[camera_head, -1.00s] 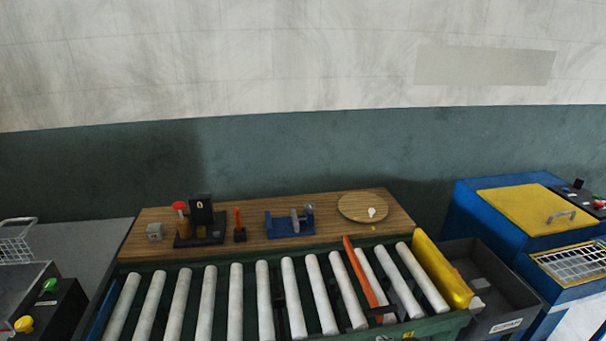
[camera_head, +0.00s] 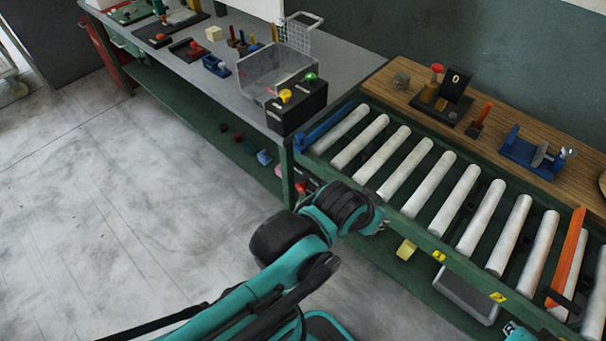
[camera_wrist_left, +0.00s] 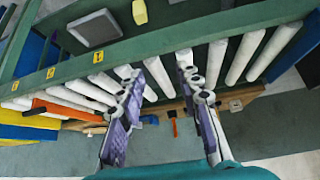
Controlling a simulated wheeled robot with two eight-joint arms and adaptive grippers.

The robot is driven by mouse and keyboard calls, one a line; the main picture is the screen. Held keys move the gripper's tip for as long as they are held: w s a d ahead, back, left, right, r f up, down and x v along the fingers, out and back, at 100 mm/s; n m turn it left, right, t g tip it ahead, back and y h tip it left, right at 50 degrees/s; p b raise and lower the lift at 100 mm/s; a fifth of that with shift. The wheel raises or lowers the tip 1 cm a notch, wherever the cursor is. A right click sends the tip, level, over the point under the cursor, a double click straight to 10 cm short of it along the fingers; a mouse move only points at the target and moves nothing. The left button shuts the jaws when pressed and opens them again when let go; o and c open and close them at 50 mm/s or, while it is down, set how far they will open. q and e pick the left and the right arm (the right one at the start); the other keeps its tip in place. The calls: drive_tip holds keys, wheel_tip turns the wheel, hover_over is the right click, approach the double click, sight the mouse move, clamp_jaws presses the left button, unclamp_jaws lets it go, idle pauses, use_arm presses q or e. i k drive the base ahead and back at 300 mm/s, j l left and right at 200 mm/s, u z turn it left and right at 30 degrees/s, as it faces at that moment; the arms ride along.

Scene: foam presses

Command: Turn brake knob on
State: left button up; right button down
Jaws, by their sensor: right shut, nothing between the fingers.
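No knob is labelled as the brake knob in legible writing. A black stand marked "0" (camera_head: 455,85) is on the wooden shelf, with a red-topped brass knob (camera_head: 436,72) beside it. A black box (camera_head: 297,107) carries a yellow button (camera_head: 285,96) and a green button (camera_head: 311,77). My left arm ends at the conveyor's front edge, its gripper mostly hidden by the wrist in the head view. In the left wrist view my left gripper (camera_wrist_left: 157,72) is open and empty, its fingers apart. My right gripper (camera_head: 512,328) is shut and empty, partly visible at the bottom edge.
The roller conveyor (camera_head: 430,232) runs along the wooden shelf (camera_head: 395,67). A blue fixture (camera_head: 518,150) stands on the shelf. An orange bar (camera_head: 568,255) crosses the rollers. A grey bench (camera_head: 345,65) holds a clear bin (camera_head: 262,78). The floor at left is clear.

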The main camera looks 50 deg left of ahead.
sight(301, 187)
drive_tip(key=u, duration=1.6)
